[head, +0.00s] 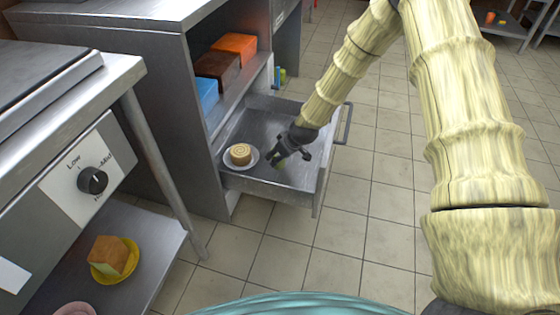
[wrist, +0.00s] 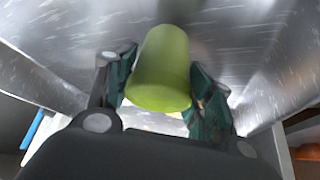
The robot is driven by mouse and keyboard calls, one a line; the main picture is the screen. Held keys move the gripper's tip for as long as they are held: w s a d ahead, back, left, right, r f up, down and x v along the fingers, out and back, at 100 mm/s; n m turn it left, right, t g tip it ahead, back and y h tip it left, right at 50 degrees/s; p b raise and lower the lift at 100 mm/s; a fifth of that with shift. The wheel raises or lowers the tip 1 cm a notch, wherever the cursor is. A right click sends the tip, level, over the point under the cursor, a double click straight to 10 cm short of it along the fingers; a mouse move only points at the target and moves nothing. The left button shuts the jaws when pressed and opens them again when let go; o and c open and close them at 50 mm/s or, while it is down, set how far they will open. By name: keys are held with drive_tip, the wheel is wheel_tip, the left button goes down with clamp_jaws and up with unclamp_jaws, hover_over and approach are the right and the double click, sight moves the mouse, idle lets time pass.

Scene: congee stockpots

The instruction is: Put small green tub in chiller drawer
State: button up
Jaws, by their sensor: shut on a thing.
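The small green tub (wrist: 160,68) is between the two fingers of my gripper (wrist: 158,95) in the wrist view, and my gripper is shut on it. In the head view my gripper (head: 285,165) is inside the open chiller drawer (head: 262,181), to the right of a plate. Only a sliver of the green tub (head: 282,163) shows there, mostly hidden by my fingers. The drawer's metal floor lies behind the tub in the wrist view. I cannot tell whether the tub touches the floor.
A rolled cake (head: 240,154) on a white plate (head: 229,161) stands in the drawer's left part. Blue, brown and orange boxes (head: 233,45) sit on the shelf above. A cooker with a knob (head: 92,181) stands at the left. Tiled floor is clear at the right.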

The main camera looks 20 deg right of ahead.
drive_tip(key=shift+f, duration=1.05)
drive_tip(key=shift+f, duration=0.15)
drive_tip(key=o, duration=1.1)
drive_tip(key=p+v, duration=0.3)
drive_tip(key=v, duration=0.4)
drive_tip(key=shift+r, duration=0.35)
drive_tip(key=shift+s, duration=0.1)
